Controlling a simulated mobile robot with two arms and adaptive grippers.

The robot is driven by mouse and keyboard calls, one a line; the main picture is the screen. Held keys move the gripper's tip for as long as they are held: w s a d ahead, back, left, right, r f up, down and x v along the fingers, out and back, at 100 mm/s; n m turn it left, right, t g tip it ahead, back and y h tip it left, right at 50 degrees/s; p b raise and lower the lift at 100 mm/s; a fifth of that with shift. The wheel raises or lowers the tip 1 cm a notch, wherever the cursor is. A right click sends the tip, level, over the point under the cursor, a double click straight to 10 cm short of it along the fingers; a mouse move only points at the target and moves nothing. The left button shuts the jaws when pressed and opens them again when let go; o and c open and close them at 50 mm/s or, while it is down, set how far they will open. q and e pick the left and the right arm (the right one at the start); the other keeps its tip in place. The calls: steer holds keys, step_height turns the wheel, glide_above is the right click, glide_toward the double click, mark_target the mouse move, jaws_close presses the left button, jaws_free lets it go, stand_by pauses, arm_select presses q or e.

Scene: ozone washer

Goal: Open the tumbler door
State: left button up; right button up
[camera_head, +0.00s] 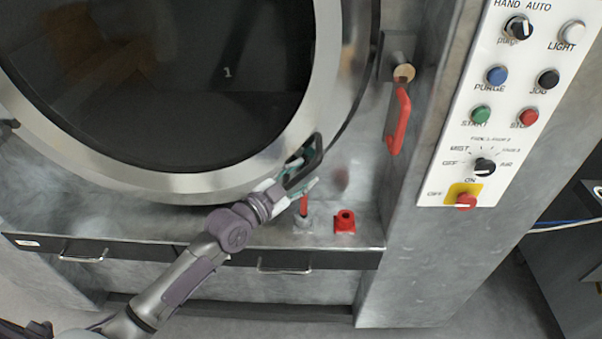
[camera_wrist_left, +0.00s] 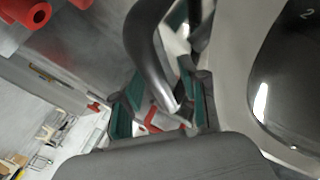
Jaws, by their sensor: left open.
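The tumbler door is a round steel ring (camera_head: 328,75) with dark glass (camera_head: 170,80), filling the upper left of the head view. Its face against the machine looks closed. A dark loop handle (camera_head: 317,146) stands at the ring's lower right edge. My left gripper (camera_head: 298,172) is open at this handle, its arm coming from the lower left. In the left wrist view the curved grey handle (camera_wrist_left: 146,50) lies between the two green-padded fingers of my left gripper (camera_wrist_left: 156,98), with the jaws apart. Whether a finger touches it I cannot tell. My right gripper is not in view.
A red lever (camera_head: 399,122) hangs from a latch right of the door. A white control panel (camera_head: 495,110) stands further right. A red valve fitting (camera_head: 345,221) and another red-topped fitting (camera_head: 303,222) stand on the ledge below. Drawers with bar handles (camera_head: 284,267) line the front.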

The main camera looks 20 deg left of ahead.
arm_select(q)
jaws_close()
stand_by(0.4)
